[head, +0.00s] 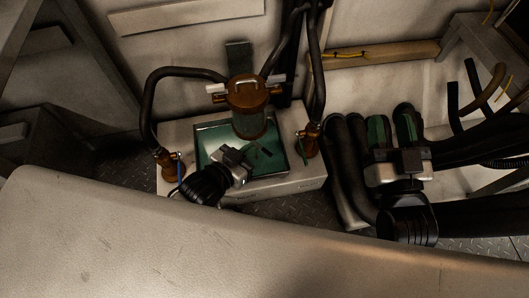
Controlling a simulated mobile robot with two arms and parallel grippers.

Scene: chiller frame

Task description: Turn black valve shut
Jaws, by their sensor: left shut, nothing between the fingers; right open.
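Two brass valve fittings stand on the hose ends: a left one (172,164) with a blue lever and a right one (311,140). No clearly black valve handle can be made out; the right fitting's handle is too small and dark to tell its colour. My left gripper (264,151) is shut and empty over the green tray, between the two fittings and apart from the right one. My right gripper (393,124) is open and empty, to the right of the right fitting, with its green-padded fingers pointing away from me.
A brown-capped canister (248,95) with black hoses (180,73) stands at the back of the green tray (208,130), on a pale box (313,172). Thick black pipes (345,165) stand between the box and my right gripper. A wide pale panel (150,240) fills the foreground.

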